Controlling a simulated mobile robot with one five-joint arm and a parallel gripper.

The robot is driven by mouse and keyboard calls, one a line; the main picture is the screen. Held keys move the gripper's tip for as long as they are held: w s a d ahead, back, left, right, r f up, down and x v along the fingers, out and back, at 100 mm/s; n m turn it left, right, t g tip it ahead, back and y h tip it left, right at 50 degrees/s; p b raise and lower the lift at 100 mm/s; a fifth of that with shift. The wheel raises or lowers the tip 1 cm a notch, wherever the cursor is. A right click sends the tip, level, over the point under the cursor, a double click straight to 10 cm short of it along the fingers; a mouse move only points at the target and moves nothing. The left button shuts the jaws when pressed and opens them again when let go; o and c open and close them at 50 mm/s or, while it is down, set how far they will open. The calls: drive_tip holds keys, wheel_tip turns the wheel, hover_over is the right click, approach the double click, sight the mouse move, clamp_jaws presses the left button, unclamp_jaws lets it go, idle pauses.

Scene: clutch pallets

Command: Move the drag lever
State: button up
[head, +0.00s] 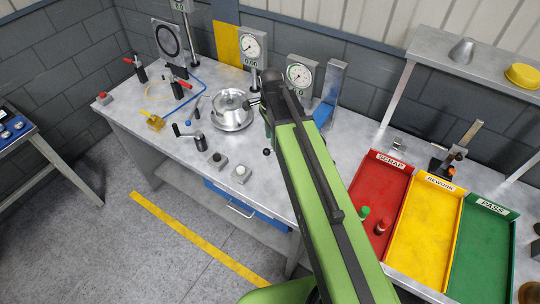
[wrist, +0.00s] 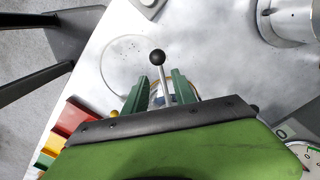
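A lever with a black ball knob (wrist: 157,57) and a thin pale rod stands out in the wrist view. A black ball (head: 267,152), which looks like the same knob, shows beside my arm in the head view. My gripper (wrist: 160,94) is open, with one green finger on each side of the rod. Gaps show between the rod and both fingers. The lever's base is hidden behind my gripper. In the head view my arm covers most of the lever and the fingers.
A round metal clutch part (head: 232,112) stands left of my arm. Dial gauges (head: 252,45) stand behind it. Red (head: 376,190), yellow (head: 425,230) and green (head: 482,250) trays lie to the right. A crank (head: 188,133) and small button boxes (head: 241,173) stand at the front left.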

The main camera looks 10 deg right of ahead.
wheel_tip(320, 180, down, 5)
drive_tip(key=b, duration=0.3)
drive_tip(key=shift+f+b, duration=0.2)
drive_tip(key=shift+b, duration=0.2)
drive_tip(key=shift+r, duration=0.1)
drive_tip(key=shift+c, duration=0.3)
clamp_jaws()
